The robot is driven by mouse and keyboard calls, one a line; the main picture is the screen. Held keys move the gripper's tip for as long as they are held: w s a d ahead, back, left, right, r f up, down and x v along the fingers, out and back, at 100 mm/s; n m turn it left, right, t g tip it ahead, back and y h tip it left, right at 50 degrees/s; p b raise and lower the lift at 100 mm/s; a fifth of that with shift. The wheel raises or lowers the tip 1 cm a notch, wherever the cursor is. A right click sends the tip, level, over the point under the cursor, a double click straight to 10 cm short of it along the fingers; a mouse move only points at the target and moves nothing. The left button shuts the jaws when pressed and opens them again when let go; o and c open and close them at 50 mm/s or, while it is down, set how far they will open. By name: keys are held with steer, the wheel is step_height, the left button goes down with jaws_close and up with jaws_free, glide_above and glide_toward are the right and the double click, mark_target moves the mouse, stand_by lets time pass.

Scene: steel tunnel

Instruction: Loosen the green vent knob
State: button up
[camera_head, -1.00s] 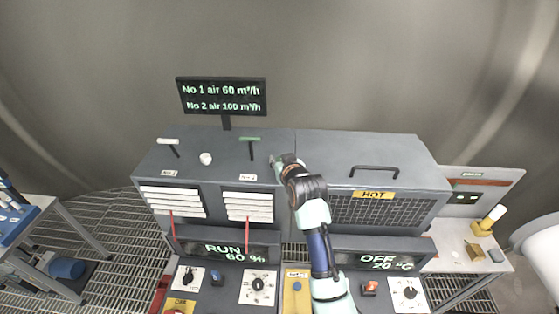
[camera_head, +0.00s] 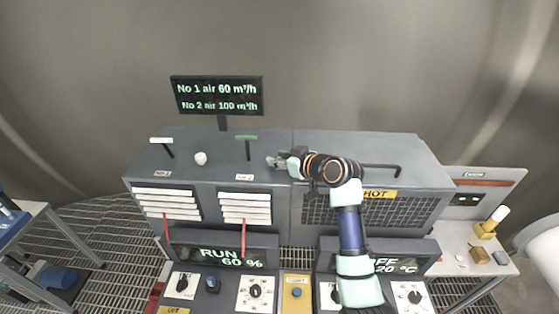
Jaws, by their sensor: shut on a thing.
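My gripper (camera_head: 274,162) is at the top of the grey cabinet, just right of the green T-handle (camera_head: 246,138) over the second vent panel. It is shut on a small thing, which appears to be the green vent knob. The fingers cover that knob, so its colour and how far it is turned cannot be seen. My wrist lies out to the right of the fingers, over the cabinet top.
A white knob (camera_head: 201,158) and a white T-handle (camera_head: 162,141) stand on the left of the cabinet top. A black handle (camera_head: 381,168) rises behind my wrist, above the HOT label (camera_head: 378,194). The display (camera_head: 217,95) stands behind.

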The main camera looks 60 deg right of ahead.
steer(key=o, duration=1.2)
steer(key=shift+c, duration=0.2)
steer(key=v, duration=1.2)
